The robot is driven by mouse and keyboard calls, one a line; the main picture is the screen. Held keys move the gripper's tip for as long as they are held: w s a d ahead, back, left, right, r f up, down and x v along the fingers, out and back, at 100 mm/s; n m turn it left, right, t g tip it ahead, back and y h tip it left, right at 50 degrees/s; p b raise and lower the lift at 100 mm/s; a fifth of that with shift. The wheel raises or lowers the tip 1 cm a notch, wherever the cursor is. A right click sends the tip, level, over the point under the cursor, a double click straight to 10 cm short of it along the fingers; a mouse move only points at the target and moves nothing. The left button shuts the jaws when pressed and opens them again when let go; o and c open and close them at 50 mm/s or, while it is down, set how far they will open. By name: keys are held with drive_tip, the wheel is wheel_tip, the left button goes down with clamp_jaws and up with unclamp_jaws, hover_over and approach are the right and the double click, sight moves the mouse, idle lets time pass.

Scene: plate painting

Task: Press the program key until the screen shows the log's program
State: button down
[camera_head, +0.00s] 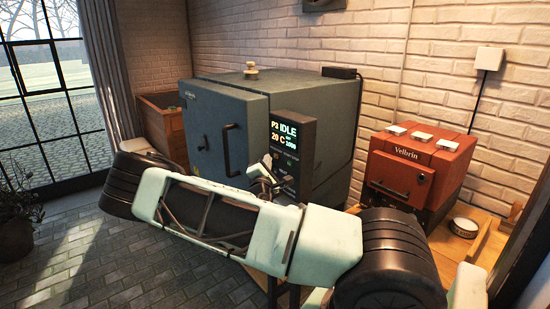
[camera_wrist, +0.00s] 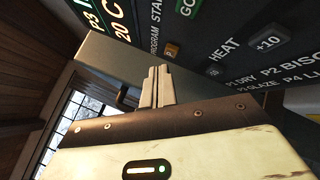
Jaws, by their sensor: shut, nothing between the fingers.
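The grey-green kiln (camera_head: 326,105) has a dark control panel with a lit screen (camera_head: 284,132). The screen reads P3 IDLE and 20 C. In the wrist view the screen (camera_wrist: 118,25) is cut off but P3 and 20 C show. The small orange program key (camera_wrist: 172,49), marked P, sits under the word PROGRAM. My gripper (camera_wrist: 160,69) is shut and empty, its fingertips just below the key in the picture. I cannot tell whether they touch it. In the head view my gripper (camera_head: 267,173) is at the panel's lower left, partly hidden by my arm. No log is recognisable.
The panel also has a green GO key (camera_wrist: 187,6), a +10 key (camera_wrist: 268,43) and a printed legend (camera_wrist: 270,83) listing P1 DRY to P4. A red Velbrin oven (camera_head: 415,168) stands on a wooden table at the right. A plant (camera_head: 15,215) stands at the left.

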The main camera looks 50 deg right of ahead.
drive_tip(key=shift+d, duration=0.15)
drive_tip(key=shift+s+d, duration=0.1)
drive_tip(key=shift+d, duration=0.2)
drive_tip(key=shift+s+d+b, duration=0.1)
drive_tip(key=shift+d+b, duration=0.25)
idle(0.8)
idle(0.3)
drive_tip(key=shift+a+b, duration=0.3)
drive_tip(key=shift+a, duration=0.45)
drive_tip(key=shift+w, duration=0.2)
drive_tip(key=shift+w+a+b, duration=0.2)
drive_tip(key=shift+a, duration=0.6)
drive_tip(key=shift+w+a+b, duration=0.15)
drive_tip(key=shift+a+b, duration=0.05)
drive_tip(key=shift+a, duration=0.65)
drive_tip(key=shift+w+a+b, duration=0.2)
drive_tip(key=shift+a, duration=0.6)
